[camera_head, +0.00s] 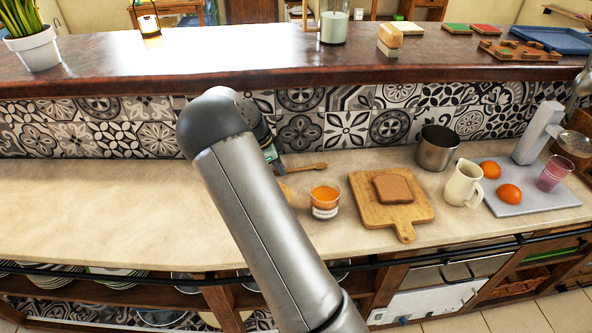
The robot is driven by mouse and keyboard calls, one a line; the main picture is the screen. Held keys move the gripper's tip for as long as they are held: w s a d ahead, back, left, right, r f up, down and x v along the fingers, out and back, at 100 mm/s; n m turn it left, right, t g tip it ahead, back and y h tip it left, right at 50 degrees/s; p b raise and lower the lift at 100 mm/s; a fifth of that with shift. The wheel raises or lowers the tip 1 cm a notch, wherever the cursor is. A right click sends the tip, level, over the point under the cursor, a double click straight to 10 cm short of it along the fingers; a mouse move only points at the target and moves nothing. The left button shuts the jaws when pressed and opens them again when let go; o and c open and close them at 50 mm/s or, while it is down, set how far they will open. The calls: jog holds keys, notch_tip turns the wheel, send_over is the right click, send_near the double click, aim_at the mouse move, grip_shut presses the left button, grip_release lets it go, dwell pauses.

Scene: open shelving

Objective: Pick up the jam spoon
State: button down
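A small wooden spoon (302,169) lies on the beige counter behind the jam jar, just right of my arm. I take it for the jam spoon; its left end is close to my arm's outline. A glass jar of orange jam (325,197) with a white label stands in front of it. My arm crosses the middle of the view and bends down behind its own elbow. The fingers of my gripper are hidden behind the arm, so their distance to the spoon does not show.
A wooden board (370,213) with a bread slice (393,188) lies right of the jar. Further right are a metal pot (437,148), a cream jug (463,184) and a grey tray (535,205) with oranges. The counter's left side is clear. A raised dark ledge (120,65) runs behind.

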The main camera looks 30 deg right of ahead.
jog(key=shift+r, duration=0.1)
jog(key=shift+r, duration=0.2)
jog(key=r, duration=0.3)
jog(key=shift+s+a+r+b, duration=0.15)
jog(key=shift+s+b, duration=0.1)
jog(key=shift+b, duration=0.15)
jog(key=s+a+r, duration=0.1)
jog(key=s+r, duration=0.2)
jog(key=s, duration=0.1)
jog(key=s+a+r+b, duration=0.1)
jog(key=s+r, duration=0.2)
jog(key=s, duration=0.1)
jog(key=s+a+r+b, duration=0.1)
jog(key=s+r, duration=0.2)
jog(key=s, duration=0.2)
jog(key=shift+a, duration=0.3)
